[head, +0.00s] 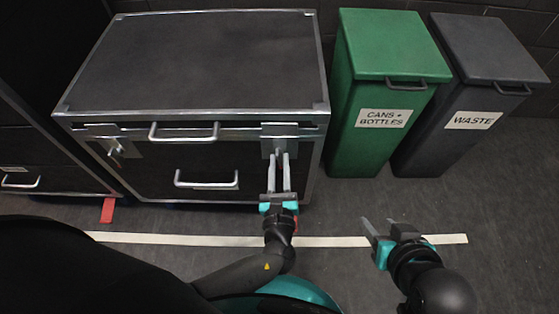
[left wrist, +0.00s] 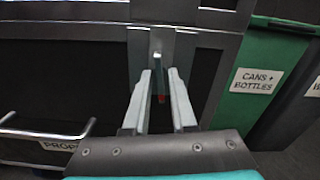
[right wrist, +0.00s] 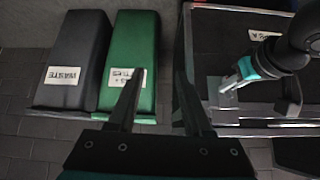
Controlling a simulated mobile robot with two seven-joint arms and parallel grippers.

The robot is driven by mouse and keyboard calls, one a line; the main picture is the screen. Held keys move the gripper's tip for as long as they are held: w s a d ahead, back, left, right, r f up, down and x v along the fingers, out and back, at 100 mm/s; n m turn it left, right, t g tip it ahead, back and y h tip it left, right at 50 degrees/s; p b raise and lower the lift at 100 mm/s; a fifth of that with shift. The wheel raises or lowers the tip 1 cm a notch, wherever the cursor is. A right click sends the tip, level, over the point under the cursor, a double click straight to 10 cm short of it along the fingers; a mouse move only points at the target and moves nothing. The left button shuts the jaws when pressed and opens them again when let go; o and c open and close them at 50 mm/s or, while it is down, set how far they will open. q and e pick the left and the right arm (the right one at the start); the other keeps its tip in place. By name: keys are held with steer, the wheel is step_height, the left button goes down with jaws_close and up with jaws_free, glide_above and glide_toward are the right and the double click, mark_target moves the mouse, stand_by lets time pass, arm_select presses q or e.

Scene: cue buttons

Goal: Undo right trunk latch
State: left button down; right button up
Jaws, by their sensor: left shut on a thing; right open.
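The black trunk (head: 195,70) with metal edges stands at the back left, its lid down. Its right latch (head: 280,132) is a metal plate on the front near the right corner; it also shows in the left wrist view (left wrist: 157,40). My right gripper (head: 375,230) is open and empty, in front of the bins, away from the trunk.
A green bin (head: 360,140) labelled "CANS + BOTTLES" and a grey bin (head: 425,145) labelled "WASTE" stand right of the trunk. The trunk front has a lid handle (head: 184,137) and a lower handle (head: 206,184). A pale floor line (head: 180,239) runs in front, with open floor around.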

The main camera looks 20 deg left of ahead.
arm_select(q)
steer(key=shift+w+r+m+p, duration=0.1)
steer(key=shift+m+p, duration=0.2)
steer(key=shift+m, duration=0.6)
arm_select(e)
steer(key=shift+s+d+r+g+h, duration=0.15)
steer(key=shift+s+d+g+h, duration=0.15)
steer(key=shift+s+d+g, duration=0.5)
arm_select(q)
steer(key=c, duration=1)
jaws_free()
steer(key=shift+o, duration=0.2)
arm_select(e)
steer(key=shift+w, duration=0.1)
steer(key=shift+d, duration=0.15)
